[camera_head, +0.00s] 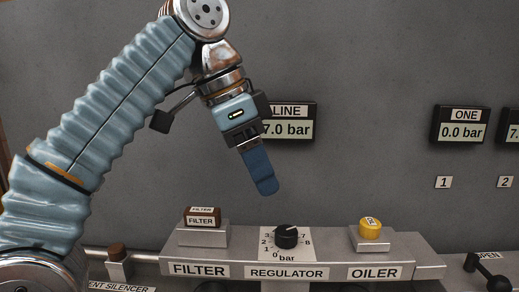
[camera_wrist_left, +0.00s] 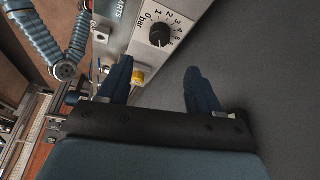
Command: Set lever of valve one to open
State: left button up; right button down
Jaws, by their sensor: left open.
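My left gripper (camera_head: 264,184) hangs in front of the grey wall panel, above the regulator knob, with blue fingers pointing down. In the left wrist view its two fingers (camera_wrist_left: 158,78) stand apart with nothing between them. A black lever with a round knob (camera_head: 498,284) is at the bottom right edge of the head view, far right of the gripper and partly cut off. A partly hidden "OPEN" label (camera_head: 487,256) is beside it. The display marked ONE (camera_head: 462,125) reads 0.0 bar, above a tag "1" (camera_head: 443,182). My right gripper is not seen.
A black regulator knob (camera_head: 286,237) stands between the brown filter block (camera_head: 203,217) and the yellow oiler cap (camera_head: 370,228). The knob also shows in the left wrist view (camera_wrist_left: 161,35). The LINE display (camera_head: 289,121) reads 7.0 bar.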

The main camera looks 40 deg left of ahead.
aim_at(500, 283)
jog(key=k, duration=1.45)
